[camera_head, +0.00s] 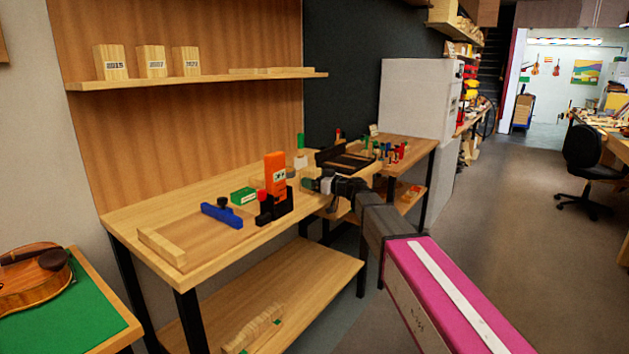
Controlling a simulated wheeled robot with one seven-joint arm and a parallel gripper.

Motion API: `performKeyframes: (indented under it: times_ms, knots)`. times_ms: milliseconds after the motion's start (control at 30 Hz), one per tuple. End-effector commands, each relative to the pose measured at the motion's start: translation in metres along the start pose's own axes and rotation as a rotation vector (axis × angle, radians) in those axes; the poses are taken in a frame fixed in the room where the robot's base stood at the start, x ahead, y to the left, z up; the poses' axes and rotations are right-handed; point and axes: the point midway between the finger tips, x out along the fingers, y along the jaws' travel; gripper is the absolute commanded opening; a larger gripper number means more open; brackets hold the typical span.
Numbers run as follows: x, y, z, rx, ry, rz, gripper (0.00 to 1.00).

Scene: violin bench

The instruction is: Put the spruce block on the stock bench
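The labels are too small to read surely, and I cannot tell which block is spruce. A long wooden bench (215,262) stands below the shelf; I cannot tell whether it is the stock bench. My gripper (312,185) is over the right end of this bench, beside an orange and black tool (276,182). Its fingers are small and dark, so their opening and any held thing are unclear.
A second bench (412,147) with small coloured items stands behind my arm. A violin (30,280) lies on a green-topped table (75,325).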

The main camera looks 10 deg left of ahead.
Motion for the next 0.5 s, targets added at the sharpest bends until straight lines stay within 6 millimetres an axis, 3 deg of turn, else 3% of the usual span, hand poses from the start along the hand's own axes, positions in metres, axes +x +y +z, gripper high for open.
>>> performKeyframes:
  times_ms: [167,367,500]
  knots:
    - [0.000,0.000,-0.003,-0.001,0.000,0.000,0.89]
    - [-0.029,-0.002,-0.002,0.000,0.000,0.001,0.89]
    - [-0.059,-0.002,-0.002,0.000,0.000,0.002,0.89]
